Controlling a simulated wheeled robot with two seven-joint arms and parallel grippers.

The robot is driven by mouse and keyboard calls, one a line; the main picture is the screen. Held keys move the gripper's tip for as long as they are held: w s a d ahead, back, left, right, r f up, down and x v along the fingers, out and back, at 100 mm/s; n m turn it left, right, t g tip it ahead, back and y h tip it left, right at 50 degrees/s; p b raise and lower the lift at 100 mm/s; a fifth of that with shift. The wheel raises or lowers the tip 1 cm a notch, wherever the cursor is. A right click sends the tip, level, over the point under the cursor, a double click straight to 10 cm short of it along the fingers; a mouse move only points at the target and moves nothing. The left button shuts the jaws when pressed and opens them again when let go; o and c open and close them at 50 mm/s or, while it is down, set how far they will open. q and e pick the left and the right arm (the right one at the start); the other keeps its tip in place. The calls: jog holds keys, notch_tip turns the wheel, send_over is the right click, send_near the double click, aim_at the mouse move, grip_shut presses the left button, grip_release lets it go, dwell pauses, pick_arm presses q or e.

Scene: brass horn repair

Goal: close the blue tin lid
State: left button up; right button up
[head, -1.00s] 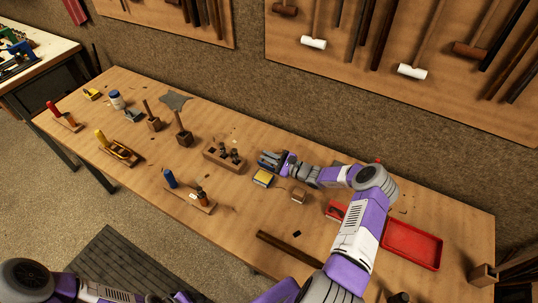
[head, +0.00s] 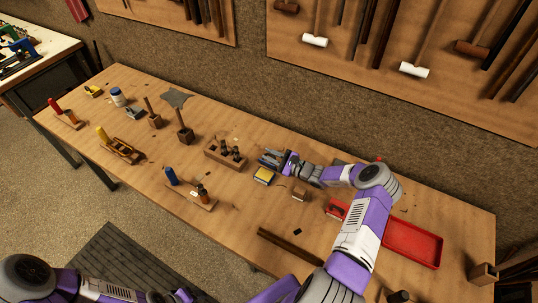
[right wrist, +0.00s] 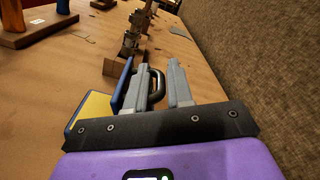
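The blue tin (head: 263,177) sits on the workbench with its yellow inside showing. In the right wrist view the tin (right wrist: 90,108) is at the left, and its blue lid (right wrist: 123,86) stands raised along the side nearest my fingers. My right gripper (head: 268,159) is just beyond the tin, on the wall side. In the right wrist view its two grey fingers (right wrist: 160,82) are a little apart, beside the lid's outer face, with a dark loop between them that I cannot identify. Whether a finger touches the lid is unclear. My left gripper is out of view.
A wooden block with punches (head: 226,153) stands left of the tin. A small wooden block (head: 301,193) is to its right, and a red tray (head: 412,243) is farther right. The bench in front of the tin is mostly clear.

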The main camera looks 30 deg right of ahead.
jog(key=v, duration=0.7)
